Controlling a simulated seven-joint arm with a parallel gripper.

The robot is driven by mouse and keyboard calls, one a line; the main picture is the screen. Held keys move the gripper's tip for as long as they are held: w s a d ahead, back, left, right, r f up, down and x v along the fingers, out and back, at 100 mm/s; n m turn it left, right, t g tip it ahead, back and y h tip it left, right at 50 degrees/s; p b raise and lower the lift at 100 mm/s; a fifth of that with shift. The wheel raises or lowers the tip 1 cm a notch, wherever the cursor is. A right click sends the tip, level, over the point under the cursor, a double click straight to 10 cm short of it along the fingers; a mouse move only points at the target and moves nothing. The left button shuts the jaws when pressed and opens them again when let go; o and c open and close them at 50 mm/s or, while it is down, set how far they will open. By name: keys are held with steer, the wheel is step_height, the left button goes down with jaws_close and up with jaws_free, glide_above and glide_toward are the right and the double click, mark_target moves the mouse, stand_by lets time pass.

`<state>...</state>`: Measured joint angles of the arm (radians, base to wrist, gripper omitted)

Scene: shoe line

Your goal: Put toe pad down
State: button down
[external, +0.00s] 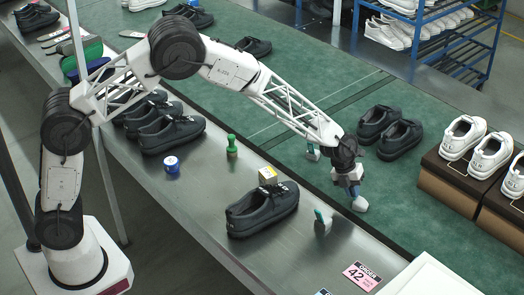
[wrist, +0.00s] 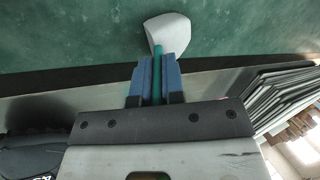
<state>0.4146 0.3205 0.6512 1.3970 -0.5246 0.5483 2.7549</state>
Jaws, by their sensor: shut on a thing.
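My gripper (external: 353,188) is over the near side of the green belt, at the right of the external view. Its blue fingers also show in the wrist view (wrist: 156,80), shut on the green handle of the toe pad. The toe pad's pale grey head (external: 359,204) sticks out below the fingers; it also shows in the wrist view (wrist: 168,34) against the green surface. I cannot tell whether the head touches the belt. A similar green-handled grey tool (external: 322,223) stands on the metal bench, left of my gripper.
Two dark shoes (external: 398,139) are on the belt (external: 300,60). White shoes (external: 490,154) stand on boxes right. An order card (external: 362,276) lies in front.

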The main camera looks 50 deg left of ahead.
steer(key=shift+f, duration=0.15)
steer(key=c, duration=1.2)
jaws_free()
steer(key=v, duration=1.2)
steer(key=shift+s, duration=0.1)
steer(key=shift+a+r, duration=0.1)
steer(key=shift+r, duration=0.1)
